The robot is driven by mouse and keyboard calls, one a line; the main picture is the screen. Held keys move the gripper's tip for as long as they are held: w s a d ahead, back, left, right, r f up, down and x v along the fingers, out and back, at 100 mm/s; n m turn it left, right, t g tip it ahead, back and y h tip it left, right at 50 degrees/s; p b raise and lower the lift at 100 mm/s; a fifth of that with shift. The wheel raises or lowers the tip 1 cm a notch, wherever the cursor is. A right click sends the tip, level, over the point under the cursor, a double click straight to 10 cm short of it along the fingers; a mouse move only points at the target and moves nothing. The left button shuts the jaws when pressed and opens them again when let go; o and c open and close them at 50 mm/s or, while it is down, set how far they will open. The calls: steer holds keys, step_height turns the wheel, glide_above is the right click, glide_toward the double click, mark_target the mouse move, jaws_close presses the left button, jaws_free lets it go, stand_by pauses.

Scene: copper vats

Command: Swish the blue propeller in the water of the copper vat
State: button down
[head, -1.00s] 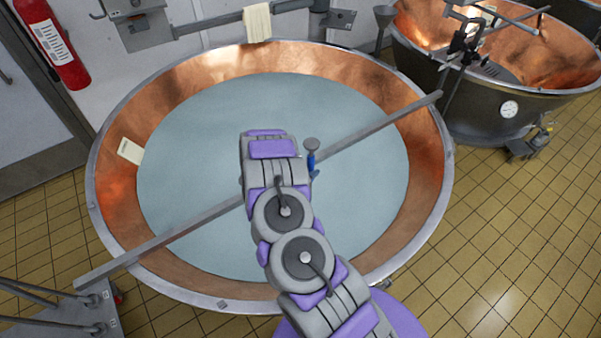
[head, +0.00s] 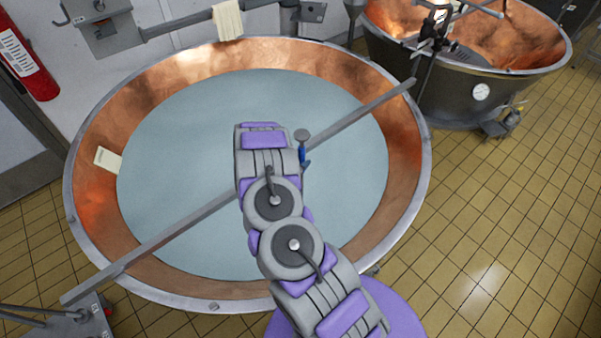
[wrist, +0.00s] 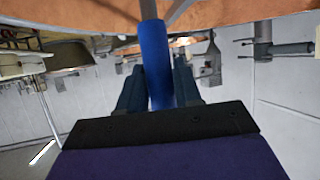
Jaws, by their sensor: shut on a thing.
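The copper vat (head: 95,215) fills the middle of the head view and holds pale blue-grey water (head: 190,130). My arm reaches over it, and its end is above the water near the middle. A small part of the blue propeller (head: 304,157) shows beside my arm's end, with a small grey round piece just above it in the picture. In the wrist view, my gripper (wrist: 158,85) is shut on the propeller's blue shaft (wrist: 156,55). The copper wall (wrist: 80,20) shows across the top there. I cannot tell whether the propeller touches the water.
A grey bar (head: 150,250) lies across the vat from lower left to upper right. A cream cloth (head: 228,20) hangs on a pipe behind. A second copper vat (head: 450,90) stands at the upper right. Tiled floor (head: 480,220) is clear at the right.

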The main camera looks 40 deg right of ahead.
step_height(320, 180, up, 38)
steer(key=p, duration=1.4)
steer(key=shift+w+f, duration=0.1)
steer(key=shift+w, duration=0.05)
stand_by(1.2)
